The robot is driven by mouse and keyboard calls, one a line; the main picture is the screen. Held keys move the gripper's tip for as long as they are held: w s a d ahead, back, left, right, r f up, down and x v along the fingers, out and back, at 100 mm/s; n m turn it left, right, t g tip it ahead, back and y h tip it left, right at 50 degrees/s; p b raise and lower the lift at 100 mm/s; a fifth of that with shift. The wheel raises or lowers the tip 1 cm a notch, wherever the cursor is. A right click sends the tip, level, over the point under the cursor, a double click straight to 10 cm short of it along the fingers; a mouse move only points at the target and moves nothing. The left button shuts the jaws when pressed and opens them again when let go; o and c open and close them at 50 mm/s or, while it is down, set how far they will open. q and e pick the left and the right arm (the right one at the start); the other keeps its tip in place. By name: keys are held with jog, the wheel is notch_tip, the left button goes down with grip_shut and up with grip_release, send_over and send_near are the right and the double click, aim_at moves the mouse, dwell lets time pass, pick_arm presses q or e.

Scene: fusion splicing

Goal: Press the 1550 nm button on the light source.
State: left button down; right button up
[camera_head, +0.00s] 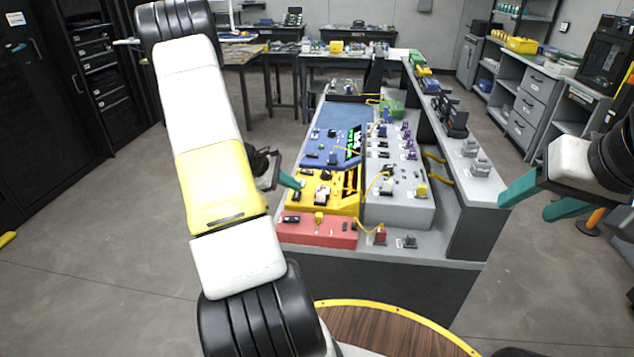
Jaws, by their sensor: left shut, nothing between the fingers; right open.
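A yellow bench unit (345,207) with several dark knobs and small controls stands on the grey bench, between a blue unit (316,152) behind it and a red unit (308,232) in front. Button labels are too small to read, so I cannot tell which unit is the light source or which button is 1550 nm. My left gripper (297,183) is shut and empty, its teal tips at the yellow unit's left side, near its controls. I cannot tell if they touch. My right gripper (527,206) is open and empty, to the right of the bench.
A grey panel unit (404,205) with yellow cables stands right of the yellow unit. A raised grey shelf (484,188) with small fixtures runs along the bench's right side. A round wooden top (385,332) with a yellow rim is at the bottom.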

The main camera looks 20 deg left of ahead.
aim_at(294, 195)
pick_arm(q)
jog(key=shift+f, duration=0.15)
jog(key=shift+f, duration=0.25)
jog(key=shift+f, duration=0.45)
dwell(0.6)
jog(key=shift+r, duration=0.85)
jog(key=shift+r, duration=0.1)
jog(key=shift+r, duration=2.45)
